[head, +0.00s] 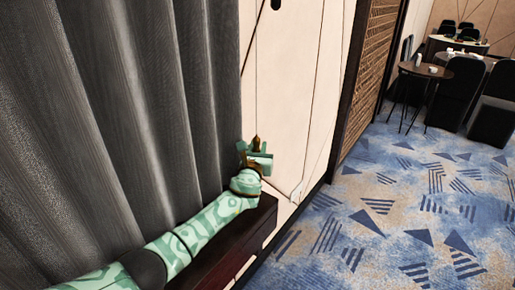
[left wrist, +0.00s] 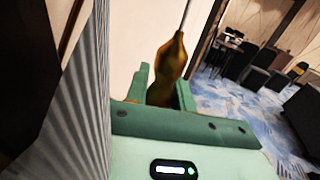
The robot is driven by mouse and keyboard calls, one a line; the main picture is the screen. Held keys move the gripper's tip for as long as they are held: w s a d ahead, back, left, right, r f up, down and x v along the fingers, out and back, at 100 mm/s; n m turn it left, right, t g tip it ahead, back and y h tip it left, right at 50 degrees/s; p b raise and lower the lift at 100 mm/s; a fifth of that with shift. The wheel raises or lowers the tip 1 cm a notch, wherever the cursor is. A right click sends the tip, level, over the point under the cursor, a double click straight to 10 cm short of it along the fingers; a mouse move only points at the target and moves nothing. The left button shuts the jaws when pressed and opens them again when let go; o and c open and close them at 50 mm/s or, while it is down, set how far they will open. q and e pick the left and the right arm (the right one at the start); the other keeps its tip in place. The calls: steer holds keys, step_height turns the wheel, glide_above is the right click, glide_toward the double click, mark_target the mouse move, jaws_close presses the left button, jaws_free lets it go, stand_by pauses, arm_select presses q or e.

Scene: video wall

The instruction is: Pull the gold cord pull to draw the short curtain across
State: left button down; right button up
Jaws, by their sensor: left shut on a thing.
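The gold cord pull (left wrist: 172,58) hangs from a thin cord in the left wrist view, between the green fingers of my left gripper (left wrist: 165,88). In the head view my left gripper (head: 256,160) is shut on the cord pull (head: 256,142), whose tip shows above the fingers. The cord runs up from it along the pale wall panel. The grey curtain (head: 130,90) hangs in folds at the left of the head view, and its edge is close beside the gripper. My right gripper is not in view.
A dark wooden ledge (head: 225,240) lies below my left forearm. A pale wall panel (head: 300,90) stands behind the cord. Patterned blue carpet (head: 400,220) is open at the right, with a round table (head: 426,70) and dark chairs farther back.

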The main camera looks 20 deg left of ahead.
arm_select(q)
steer(key=c, duration=1.2)
jaws_free()
steer(key=shift+s+f, duration=0.15)
steer(key=shift+f, duration=0.7)
steer(key=shift+c, duration=0.2)
steer(key=shift+o, duration=0.3)
steer(key=shift+r, duration=0.2)
steer(key=shift+s+r+p, duration=0.2)
steer(key=shift+s+p, duration=0.2)
steer(key=s+p, duration=0.1)
steer(key=s, duration=0.1)
steer(key=s+p, duration=0.1)
steer(key=s, duration=0.3)
steer(key=shift+d+r+p, duration=0.1)
steer(key=shift+d+p, duration=0.3)
steer(key=s, duration=0.2)
steer(key=s+p, duration=0.1)
steer(key=s, duration=0.2)
steer(key=s+d, duration=0.1)
steer(key=s, duration=0.2)
steer(key=shift+s+f+p, duration=0.2)
steer(key=shift+f+p, duration=0.1)
steer(key=shift+p, duration=0.1)
steer(key=shift+s+d, duration=0.1)
steer(key=shift+s, duration=0.3)
